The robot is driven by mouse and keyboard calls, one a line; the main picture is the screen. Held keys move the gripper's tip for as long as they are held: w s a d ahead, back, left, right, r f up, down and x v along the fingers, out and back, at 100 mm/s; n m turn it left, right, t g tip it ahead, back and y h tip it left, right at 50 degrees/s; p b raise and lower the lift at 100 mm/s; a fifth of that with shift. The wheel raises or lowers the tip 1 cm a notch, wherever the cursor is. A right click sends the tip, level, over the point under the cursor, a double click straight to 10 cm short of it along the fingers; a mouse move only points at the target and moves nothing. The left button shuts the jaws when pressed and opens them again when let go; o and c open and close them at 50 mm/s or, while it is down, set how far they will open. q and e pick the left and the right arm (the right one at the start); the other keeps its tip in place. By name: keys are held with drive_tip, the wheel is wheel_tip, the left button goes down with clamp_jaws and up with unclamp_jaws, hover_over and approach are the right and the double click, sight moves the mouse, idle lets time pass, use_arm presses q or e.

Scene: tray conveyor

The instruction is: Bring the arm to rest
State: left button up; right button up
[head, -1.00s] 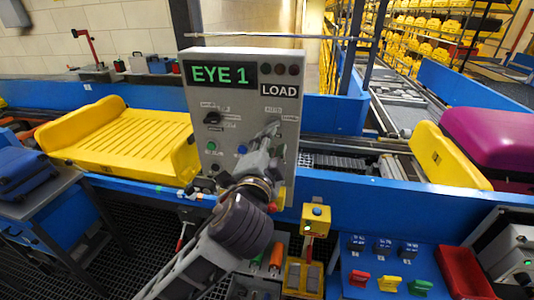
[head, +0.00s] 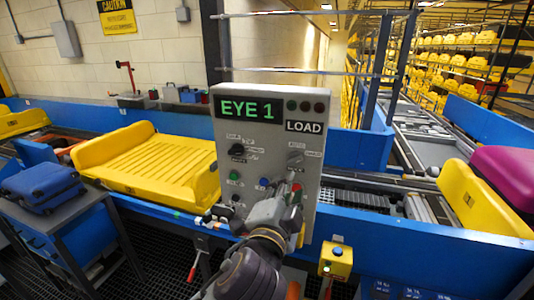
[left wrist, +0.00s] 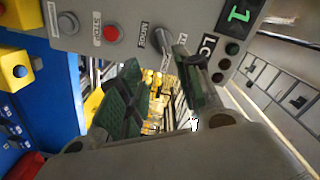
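My left arm reaches up from the bottom of the head view. Its gripper (head: 287,188) is in front of the lower right of the grey control panel (head: 226,148), just below the right-hand selector knob (head: 295,158). In the left wrist view the two dark green finger pads (left wrist: 160,92) stand apart with nothing between them. One finger is close to the panel's grey knob (left wrist: 182,42); I cannot tell whether it touches. The panel display reads "EYE 1" with "LOAD" below. My right gripper is in neither view.
A yellow tray (head: 150,165) lies on the blue conveyor left of the panel. Another yellow tray (head: 470,200) with a magenta case (head: 508,172) is at right. A blue suitcase (head: 45,187) rests on a stand at left. A yellow button box (head: 336,261) stands below right of the panel.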

use_arm(q)
drive_tip(key=a+f+n+g+y, duration=0.2)
drive_tip(key=a+f+n+g, duration=0.15)
drive_tip(key=a+f, duration=0.55)
drive_tip(key=a+f+n+g+y, duration=0.3)
drive_tip(key=a+f+n, duration=0.3)
drive_tip(key=f, duration=0.6)
drive_tip(key=s+a+f+n+g+y, duration=0.1)
drive_tip(key=s+a+f+n+g, duration=0.5)
drive_tip(key=s+a+f, duration=1.05)
wheel_tip(320, 180, down, 36)
drive_tip(key=s+m+g+b, duration=0.1)
drive_tip(key=s+g+b, duration=0.1)
drive_tip(key=s+a+f+g+b, duration=0.1)
drive_tip(key=s+a+f+b, duration=0.1)
drive_tip(key=s+f, duration=1.9)
drive_tip(key=shift+s+a+f+y, duration=0.3)
drive_tip(key=shift+s+a, duration=0.15)
drive_tip(key=shift+a, duration=0.2)
